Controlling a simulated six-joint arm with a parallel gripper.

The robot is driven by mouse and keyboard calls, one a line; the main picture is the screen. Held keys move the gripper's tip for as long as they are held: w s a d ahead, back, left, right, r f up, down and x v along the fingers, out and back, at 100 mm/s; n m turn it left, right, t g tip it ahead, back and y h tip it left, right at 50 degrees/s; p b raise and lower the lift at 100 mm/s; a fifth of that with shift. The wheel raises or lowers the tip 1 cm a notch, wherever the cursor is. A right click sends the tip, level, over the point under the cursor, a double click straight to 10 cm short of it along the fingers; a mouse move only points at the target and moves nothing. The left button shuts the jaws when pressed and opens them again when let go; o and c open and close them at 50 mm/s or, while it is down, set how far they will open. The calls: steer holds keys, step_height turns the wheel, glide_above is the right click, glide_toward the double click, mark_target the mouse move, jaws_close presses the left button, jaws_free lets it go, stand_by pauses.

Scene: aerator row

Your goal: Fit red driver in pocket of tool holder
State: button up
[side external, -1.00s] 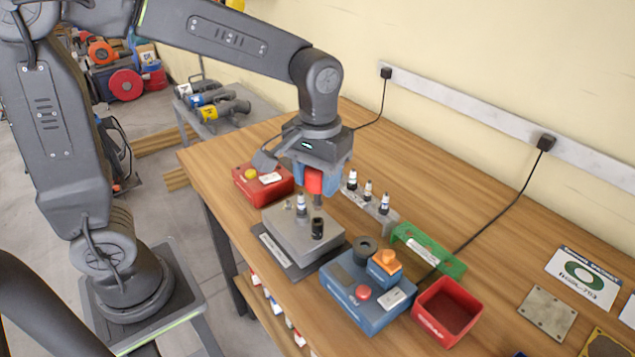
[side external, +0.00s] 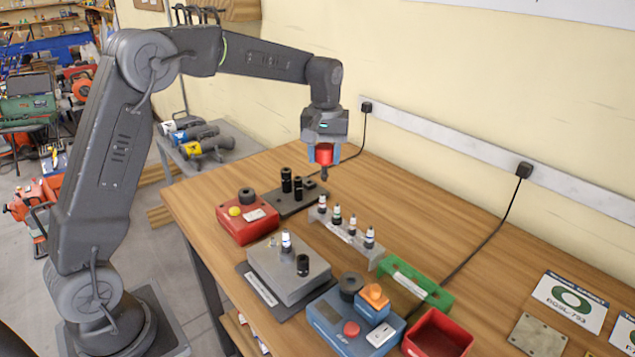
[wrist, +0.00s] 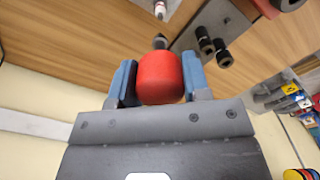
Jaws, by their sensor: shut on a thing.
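The red driver (side external: 324,153) hangs upright, its dark tip down, in my gripper (side external: 323,158). The blue fingers are shut on its red handle. In the wrist view, the red driver (wrist: 160,78) fills the space between the fingers (wrist: 158,82), with its tip just beyond. The tip is in the air, apart from everything. In the side view, it is to the right of a dark plate (side external: 290,209) with several black upright pieces. The plate also shows in the wrist view (wrist: 237,22). I cannot tell for sure which fixture is the tool holder.
A grey rack (side external: 345,238) with small fittings stands in front of my gripper. Nearer are a grey block (side external: 290,277), a red button box (side external: 247,224), a blue control box (side external: 340,330), a green holder (side external: 415,284) and a red bin (side external: 437,335). Bare tabletop lies right of the rack.

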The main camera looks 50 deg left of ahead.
steer(key=w+a+f+n, duration=0.1)
steer(key=w+a+f, duration=0.15)
steer(key=a, duration=0.35)
steer(key=w+a+f+n, duration=0.1)
steer(key=w+a+n, duration=0.15)
steer(key=a, duration=0.35)
steer(key=shift+m, duration=0.35)
steer(key=shift+w+a+f, duration=0.1)
steer(key=shift+w+f, duration=0.05)
steer(key=shift+f, duration=1)
steer(key=shift+w+a+f, duration=0.1)
steer(key=shift+f, duration=1.05)
steer(key=shift+f, duration=0.65)
steer(key=shift+f, duration=0.35)
steer(key=shift+f, duration=0.1)
steer(key=o, duration=1.3)
steer(key=shift+c, duration=0.2)
step_height(320, 180, up, 7)
